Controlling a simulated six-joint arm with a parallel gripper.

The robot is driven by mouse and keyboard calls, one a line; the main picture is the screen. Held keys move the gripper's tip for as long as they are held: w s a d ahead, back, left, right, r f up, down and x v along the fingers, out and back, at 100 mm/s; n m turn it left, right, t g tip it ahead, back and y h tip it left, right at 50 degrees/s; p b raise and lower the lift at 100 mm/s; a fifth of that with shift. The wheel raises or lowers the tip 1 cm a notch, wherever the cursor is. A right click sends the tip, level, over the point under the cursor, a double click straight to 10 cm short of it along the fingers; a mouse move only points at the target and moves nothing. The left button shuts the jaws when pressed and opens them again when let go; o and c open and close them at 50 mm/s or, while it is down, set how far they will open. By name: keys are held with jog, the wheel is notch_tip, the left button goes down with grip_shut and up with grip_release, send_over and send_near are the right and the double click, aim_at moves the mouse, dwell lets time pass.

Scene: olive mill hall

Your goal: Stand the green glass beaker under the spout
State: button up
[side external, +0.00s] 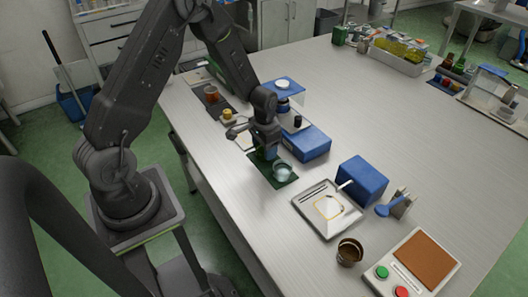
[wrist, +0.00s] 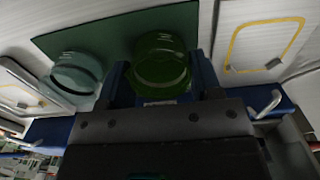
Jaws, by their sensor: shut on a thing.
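The green glass beaker (wrist: 160,62) stands upright between the two blue fingers of my gripper (wrist: 163,82) in the wrist view. In the side view my gripper (side external: 265,152) points down over the dark green mat (side external: 258,173) and mostly hides this beaker. My gripper is shut on it; whether its base touches the mat is unclear. A pale, clear beaker (side external: 282,172) stands on the mat right beside it, also in the wrist view (wrist: 75,75). A white spout (side external: 345,184) juts from a blue unit (side external: 362,180) over a pale tray (side external: 310,218) with a yellow outline.
A second blue unit (side external: 305,141) stands behind my gripper. The wrist view shows another yellow-outlined tray (wrist: 290,62) and a white spout (wrist: 268,103) at right. A brown cup (side external: 349,252) and a button panel (side external: 412,268) stand in front. The table's far middle is clear.

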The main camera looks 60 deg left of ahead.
jog(key=shift+r, duration=0.1)
dwell(0.3)
jog(key=shift+r, duration=3.25)
jog(key=s+a+n, duration=0.2)
jog(key=a, duration=0.9)
jog(key=shift+d+f, duration=0.15)
jog(key=shift+f, duration=1.35)
jog(key=shift+d+f, duration=0.1)
jog(key=shift+f, duration=1.4)
jog(key=shift+w+f, duration=0.15)
jog(key=shift+w, duration=1.3)
jog(key=shift+w, duration=0.1)
